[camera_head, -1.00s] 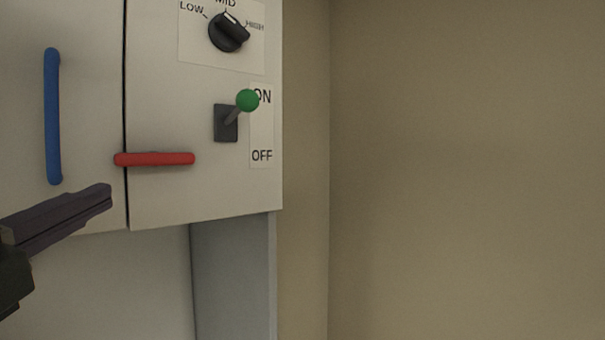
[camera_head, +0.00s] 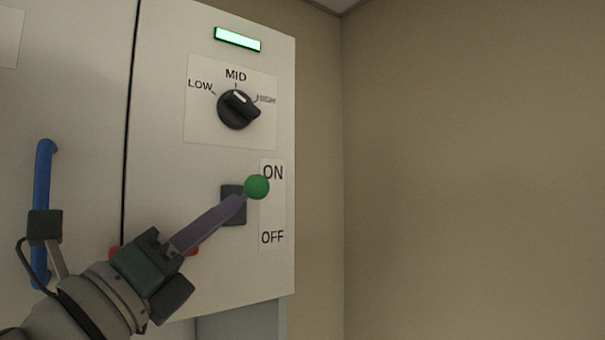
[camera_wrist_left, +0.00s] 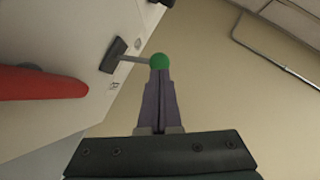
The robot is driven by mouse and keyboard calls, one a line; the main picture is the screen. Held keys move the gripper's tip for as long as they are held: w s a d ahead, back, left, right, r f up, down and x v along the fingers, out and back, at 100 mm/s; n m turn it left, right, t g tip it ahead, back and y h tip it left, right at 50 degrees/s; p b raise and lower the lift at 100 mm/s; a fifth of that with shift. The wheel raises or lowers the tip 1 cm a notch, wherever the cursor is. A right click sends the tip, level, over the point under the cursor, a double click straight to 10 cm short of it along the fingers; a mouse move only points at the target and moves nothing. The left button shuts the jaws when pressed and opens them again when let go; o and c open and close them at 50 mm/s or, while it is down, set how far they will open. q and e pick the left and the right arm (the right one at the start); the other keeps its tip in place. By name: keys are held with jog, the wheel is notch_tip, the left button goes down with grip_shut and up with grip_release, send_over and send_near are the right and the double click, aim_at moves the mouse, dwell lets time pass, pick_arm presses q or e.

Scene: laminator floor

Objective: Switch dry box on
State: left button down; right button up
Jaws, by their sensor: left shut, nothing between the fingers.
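The dry box (camera_head: 160,110) is a pale cabinet with a panel on its right part. Its switch is a lever with a green ball knob (camera_head: 257,187) on a dark base (camera_head: 233,212); the knob sits at the ON label (camera_head: 273,172), above OFF. My left gripper (camera_head: 241,199) is shut and empty, its fingertips at the knob in the head view. In the left wrist view the knob (camera_wrist_left: 159,61) shows just beyond the fingertips; I cannot tell whether they touch. A light (camera_head: 237,39) on the panel glows green. My right gripper is not in view.
A black dial (camera_head: 238,109) with LOW, MID and HIGH marks is above the switch. A blue handle (camera_head: 44,165) is on the left, partly behind my arm. A red handle (camera_wrist_left: 40,82) sits near my left gripper. Open space lies right of the cabinet.

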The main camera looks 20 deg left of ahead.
aim_at(248, 180)
pick_arm(q)
jog(key=shift+p+x, duration=0.4)
jog(key=shift+x, duration=0.75)
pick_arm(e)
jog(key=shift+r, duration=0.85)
pick_arm(q)
jog(key=shift+w+a+r, duration=0.1)
jog(key=shift+r, duration=0.75)
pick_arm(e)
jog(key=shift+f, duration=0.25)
pick_arm(q)
jog(key=shift+f+b, duration=0.1)
jog(key=shift+b, duration=0.2)
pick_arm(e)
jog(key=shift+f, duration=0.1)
